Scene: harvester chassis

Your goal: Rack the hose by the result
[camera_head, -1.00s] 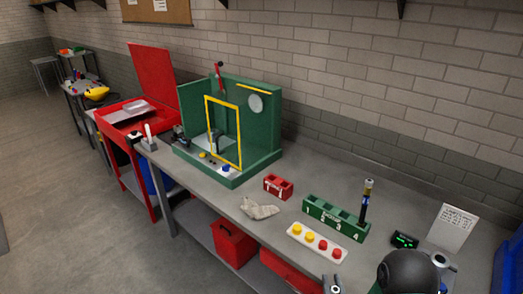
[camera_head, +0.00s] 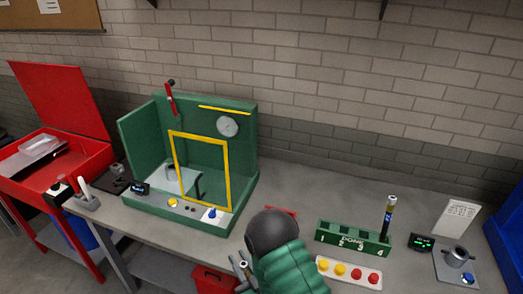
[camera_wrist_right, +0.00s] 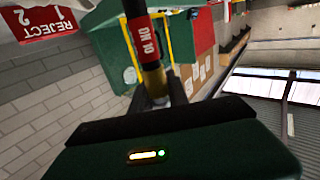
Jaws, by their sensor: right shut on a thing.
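My right gripper (camera_head: 243,267) is low in the middle of the head view, in front of the bench. In the right wrist view it is shut on a hose (camera_wrist_right: 143,38), dark with a red lettered band and a yellowish end; the arm hides this hose in the head view. The red reject rack (camera_wrist_right: 45,22) shows at the upper left of the wrist view, with slots 1 and 2. In the head view only its top edge (camera_head: 283,209) shows behind my arm. A green numbered rack (camera_head: 330,236) holds another upright hose (camera_head: 389,216) in its right-end slot. My left gripper is not visible.
A green test booth (camera_head: 133,152) with a yellow frame, gauge and red lever stands left of my arm. A button strip (camera_head: 324,270) lies before the green rack. A small display (camera_head: 421,242), card (camera_head: 456,217) and metal fixture (camera_head: 457,256) are on the right.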

